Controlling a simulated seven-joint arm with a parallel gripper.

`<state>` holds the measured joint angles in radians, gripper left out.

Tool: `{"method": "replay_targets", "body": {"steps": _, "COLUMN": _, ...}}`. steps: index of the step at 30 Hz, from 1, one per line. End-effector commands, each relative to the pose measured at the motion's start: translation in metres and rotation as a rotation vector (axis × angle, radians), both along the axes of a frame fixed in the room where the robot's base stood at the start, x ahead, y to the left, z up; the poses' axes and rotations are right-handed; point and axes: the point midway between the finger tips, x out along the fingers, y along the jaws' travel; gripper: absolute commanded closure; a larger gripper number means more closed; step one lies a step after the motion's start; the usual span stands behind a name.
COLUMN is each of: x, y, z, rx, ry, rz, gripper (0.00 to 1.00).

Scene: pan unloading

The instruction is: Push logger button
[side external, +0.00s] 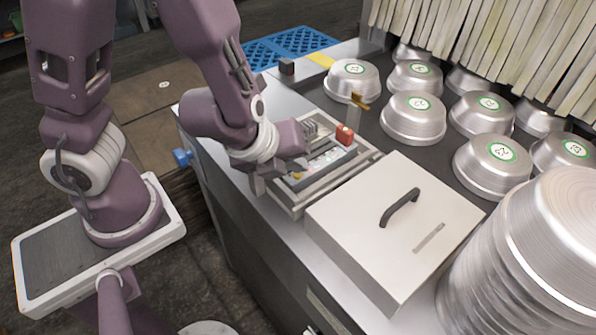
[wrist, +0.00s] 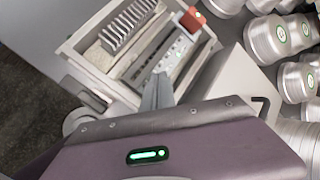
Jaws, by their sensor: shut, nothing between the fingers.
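A small red box (side external: 345,135) sits at the far right corner of a grey tray unit (side external: 296,205). It also shows in the wrist view (wrist: 193,18), where a small green light is visible near it. I cannot make out which part is the logger button. My gripper (wrist: 160,76) is shut and empty, with its fingertips over the near part of the tray unit (wrist: 78,62), apart from the red box. In the side external view, my wrist hides part of the tray and the fingertips are hard to make out.
A white lidded box (side external: 360,235) with a dark handle stands right of the tray unit. Several upturned metal pans (side external: 413,117) with green labels fill the dark surface behind. A tall pan stack (side external: 530,260) stands at front right. A blue knob (side external: 182,157) juts from the counter's left side.

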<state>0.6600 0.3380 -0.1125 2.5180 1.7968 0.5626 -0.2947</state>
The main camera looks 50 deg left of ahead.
Motion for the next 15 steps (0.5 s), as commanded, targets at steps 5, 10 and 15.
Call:
{"method": "replay_targets", "body": {"steps": 5, "x": 0.0, "y": 0.0, "z": -0.002, "rx": 0.001, "ry": 0.001, "rz": 0.0, "gripper": 1.0}}
{"method": "replay_targets", "body": {"steps": 10, "x": 0.0, "y": 0.0, "z": -0.002, "rx": 0.0, "ry": -0.001, "rz": 0.001, "gripper": 1.0}}
{"method": "replay_targets", "body": {"steps": 15, "x": 0.001, "y": 0.001, "z": 0.009, "rx": 0.0, "ry": -0.004, "rz": 0.004, "gripper": 1.0}}
